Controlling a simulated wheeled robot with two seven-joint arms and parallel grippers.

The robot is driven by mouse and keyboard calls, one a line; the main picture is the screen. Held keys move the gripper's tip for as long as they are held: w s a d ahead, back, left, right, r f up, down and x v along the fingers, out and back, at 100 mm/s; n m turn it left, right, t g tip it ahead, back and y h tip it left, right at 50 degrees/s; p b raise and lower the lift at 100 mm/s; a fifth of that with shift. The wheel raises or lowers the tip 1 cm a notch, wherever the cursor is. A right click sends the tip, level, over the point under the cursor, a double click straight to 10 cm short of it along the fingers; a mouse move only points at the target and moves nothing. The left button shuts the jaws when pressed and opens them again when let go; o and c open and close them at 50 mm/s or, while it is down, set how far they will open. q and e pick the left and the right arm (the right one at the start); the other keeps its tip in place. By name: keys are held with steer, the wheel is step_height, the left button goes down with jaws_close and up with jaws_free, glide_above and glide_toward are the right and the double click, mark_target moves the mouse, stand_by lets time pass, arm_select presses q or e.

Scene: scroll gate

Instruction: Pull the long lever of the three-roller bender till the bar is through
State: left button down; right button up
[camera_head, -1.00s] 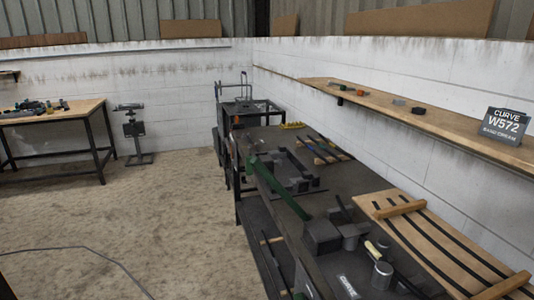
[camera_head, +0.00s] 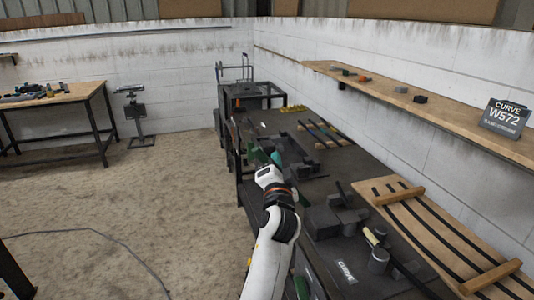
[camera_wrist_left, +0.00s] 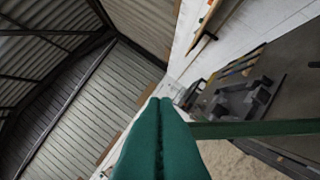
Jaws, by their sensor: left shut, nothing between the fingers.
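The long green lever shows in the left wrist view (camera_wrist_left: 255,129), running from beside my fingers to the right edge. In the head view, my left arm hides most of it, leaving a green part (camera_head: 256,157) left of my fingers. My left gripper (camera_head: 276,158), with teal fingers, is shut and empty. In the left wrist view its fingertips (camera_wrist_left: 160,103) are pressed together; whether they touch the lever is unclear. Dark machine blocks (camera_head: 302,165) sit on the bench just right of the gripper. I cannot make out the bar in them. My right gripper is not in view.
The dark bench (camera_head: 345,168) runs along the white wall, with a slatted wooden rack (camera_head: 438,225) and grey blocks (camera_head: 322,221) nearer me. A shelf (camera_head: 450,110) holds a sign (camera_head: 506,118). The floor (camera_head: 150,195) left of the bench is mostly clear.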

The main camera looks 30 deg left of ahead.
arm_select(q)
steer(key=p+x, duration=0.2)
steer(key=x, duration=0.7)
steer(key=shift+s+a+f+p, duration=0.95)
steer(key=shift+s+a+f, duration=0.1)
steer(key=shift+a+f, duration=0.2)
